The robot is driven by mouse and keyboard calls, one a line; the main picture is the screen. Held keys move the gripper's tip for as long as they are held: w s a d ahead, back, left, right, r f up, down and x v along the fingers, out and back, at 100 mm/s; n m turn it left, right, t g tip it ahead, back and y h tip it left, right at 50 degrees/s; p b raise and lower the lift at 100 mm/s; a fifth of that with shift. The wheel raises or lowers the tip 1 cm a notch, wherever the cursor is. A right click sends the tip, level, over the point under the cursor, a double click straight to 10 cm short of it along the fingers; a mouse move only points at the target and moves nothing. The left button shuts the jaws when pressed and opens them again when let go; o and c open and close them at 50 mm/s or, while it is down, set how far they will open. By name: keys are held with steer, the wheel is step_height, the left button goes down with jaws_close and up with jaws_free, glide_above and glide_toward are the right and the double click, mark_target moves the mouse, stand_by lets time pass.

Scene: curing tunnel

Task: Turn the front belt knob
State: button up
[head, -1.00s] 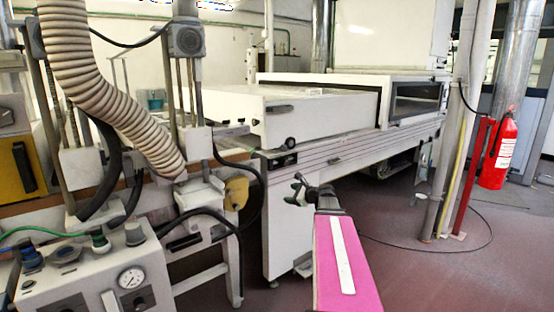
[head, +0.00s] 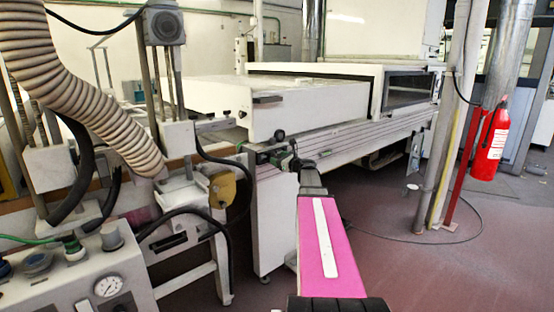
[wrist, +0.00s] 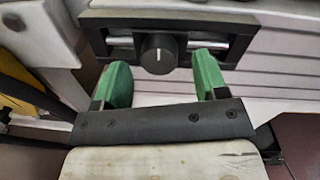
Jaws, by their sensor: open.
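The front belt knob (wrist: 158,53) is a round black knob with a pale pointer line, set in a dark recessed frame (wrist: 228,36) on the white machine front. In the wrist view my gripper (wrist: 160,78) is open, with one green finger at lower left of the knob and the other at lower right. The fingertips reach about the knob's lower edge, and I see no contact. In the head view my gripper (head: 286,158) is at the machine's front panel and hides the knob.
The white belt machine (head: 310,105) has a dark round knob (head: 279,134) on its upper side panel, above my gripper. A ribbed hose (head: 75,85) and a gauge box (head: 85,280) stand left. A red fire extinguisher (head: 489,145) hangs right. The floor at right is mostly clear.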

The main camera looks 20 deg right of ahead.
steer(key=shift+x, duration=0.8)
steer(key=shift+c, duration=0.3)
steer(key=c, duration=0.9)
steer(key=shift+o, duration=0.2)
steer(key=shift+s+n, duration=0.1)
steer(key=shift+n, duration=0.4)
steer(key=n, duration=0.3)
steer(key=shift+a+n, duration=0.1)
steer(key=shift+n, duration=1.7)
